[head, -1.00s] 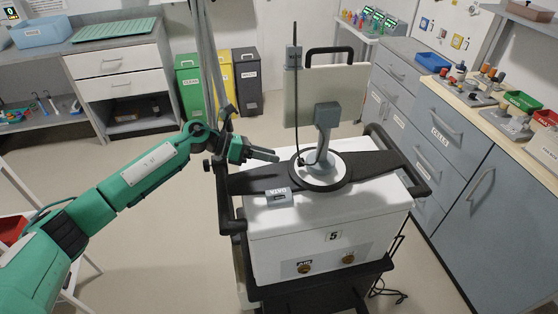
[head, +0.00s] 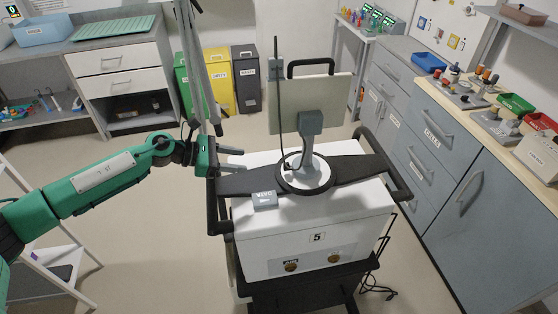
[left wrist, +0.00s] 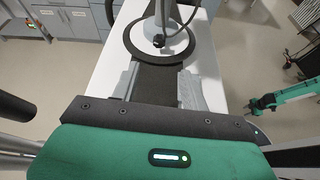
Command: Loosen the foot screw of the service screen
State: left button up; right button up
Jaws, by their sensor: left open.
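The service screen (head: 310,103) stands on the white cart with its back to me, on a grey post. Its round white foot (head: 318,178) sits in a black ring. The foot screw shows as a small black knob (left wrist: 158,41) at the base of the post in the left wrist view. My left gripper (head: 236,160) is open and empty at the cart's left edge, pointing at the foot, well short of the knob. Its two grey fingers (left wrist: 160,88) flank the black crossbar in the wrist view. My right gripper (left wrist: 260,104) appears small at the right there; its jaws are unclear.
The white cart (head: 290,236) has black side handles (head: 398,180) and a small grey box (head: 264,200) on top near the left. A thin black antenna (head: 279,110) rises beside the screen. A pole (head: 205,90) stands behind my left gripper. Cabinets (head: 455,170) line the right.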

aim_at(280, 174)
pick_arm(q)
jog(key=shift+w+d+f, duration=0.15)
jog(key=shift+w+d, duration=0.05)
jog(key=shift+d, duration=0.25)
jog(key=p+x, duration=0.2)
jog(key=x, duration=0.2)
jog(key=shift+w+d, duration=0.1)
jog(key=shift+d, duration=0.15)
jog(key=p+x, duration=0.1)
jog(key=x, duration=0.4)
jog(key=p+x, duration=0.1)
jog(key=x, duration=0.1)
jog(key=shift+w+d+f+p, duration=0.1)
jog(key=shift+d+f+p, duration=0.15)
jog(key=shift+f+p, duration=0.15)
pick_arm(e)
jog(key=r, duration=0.1)
jog(key=a+r, duration=0.1)
jog(key=r, duration=0.3)
jog(key=shift+s+a, duration=0.1)
jog(key=shift+a, duration=0.2)
pick_arm(q)
jog(key=shift+c, duration=0.3)
pick_arm(e)
jog(key=shift+f, duration=0.1)
pick_arm(q)
jog(key=c, duration=0.9)
jog(key=shift+f, duration=0.1)
pick_arm(e)
jog(key=shift+a, duration=0.35)
